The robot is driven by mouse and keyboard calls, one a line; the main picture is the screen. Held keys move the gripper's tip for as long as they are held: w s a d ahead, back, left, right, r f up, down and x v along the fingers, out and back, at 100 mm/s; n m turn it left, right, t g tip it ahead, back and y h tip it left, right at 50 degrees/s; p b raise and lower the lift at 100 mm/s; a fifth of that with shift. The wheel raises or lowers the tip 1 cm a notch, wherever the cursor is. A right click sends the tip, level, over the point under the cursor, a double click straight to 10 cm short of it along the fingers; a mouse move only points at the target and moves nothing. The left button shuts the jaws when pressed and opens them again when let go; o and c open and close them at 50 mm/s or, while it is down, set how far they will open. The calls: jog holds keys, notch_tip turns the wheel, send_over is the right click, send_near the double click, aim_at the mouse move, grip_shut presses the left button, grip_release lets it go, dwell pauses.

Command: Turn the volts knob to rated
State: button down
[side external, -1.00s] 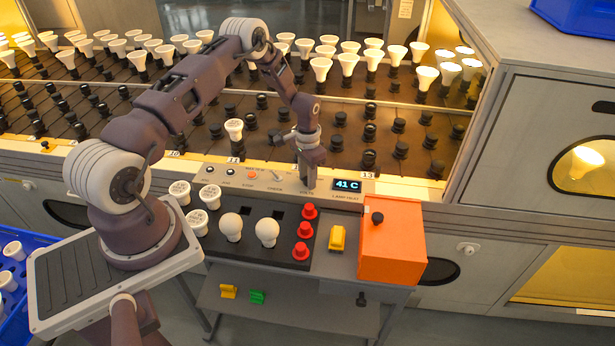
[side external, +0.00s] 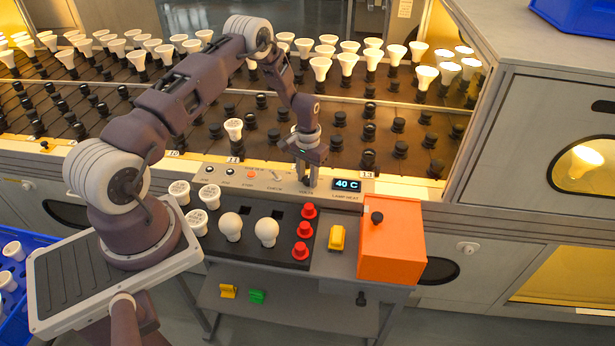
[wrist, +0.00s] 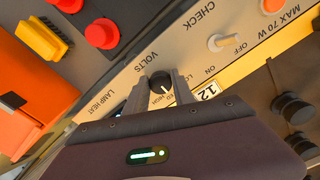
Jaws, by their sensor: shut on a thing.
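The volts knob (wrist: 162,83) is a small dark knob on the pale panel, under the printed word VOLTS. In the wrist view its white pointer line faces the lower edge, near a partly hidden scale where HIGH can be made out. My gripper (wrist: 161,78) is shut on the knob, one finger on each side of it. The fingers and gripper body hide part of the scale, and I cannot read a rated mark. In the side external view my gripper (side external: 304,178) points down at the panel, and the knob is hidden behind it.
The lamp heat display (side external: 347,184) beside my gripper reads 40 C. The check switch (wrist: 222,42) sits on the other side of the knob. Black sockets (side external: 369,133) lie behind the panel.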

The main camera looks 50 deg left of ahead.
aim_at(308, 179)
jog(key=c, duration=1.1)
grip_release()
jog(key=shift+o, duration=0.2)
notch_tip(308, 179, up, 7)
jog(key=shift+r, duration=0.1)
jog(key=s+d+r+m+t, duration=0.15)
jog(key=d+r, duration=0.25)
jog(key=r, duration=0.5)
jog(key=s+d+r, duration=0.3)
jog(key=d+r, duration=0.1)
jog(key=r, duration=0.5)
jog(key=s+d+r+t, duration=0.1)
jog(key=s+d+r, duration=0.25)
jog(key=r, duration=0.55)
jog(key=s+d+r+t, duration=0.1)
jog(key=s+d+r, duration=0.1)
jog(key=s, duration=0.5)
jog(key=s+d+r+m+t, duration=0.1)
jog(key=s+d+r, duration=0.1)
jog(key=s+d, duration=0.2)
jog(key=s+d+r+m+t, duration=0.1)
jog(key=s+d+r, duration=0.1)
jog(key=s, duration=0.8)
jog(key=shift+s+d, duration=0.25)
jog(key=shift+d, duration=0.2)
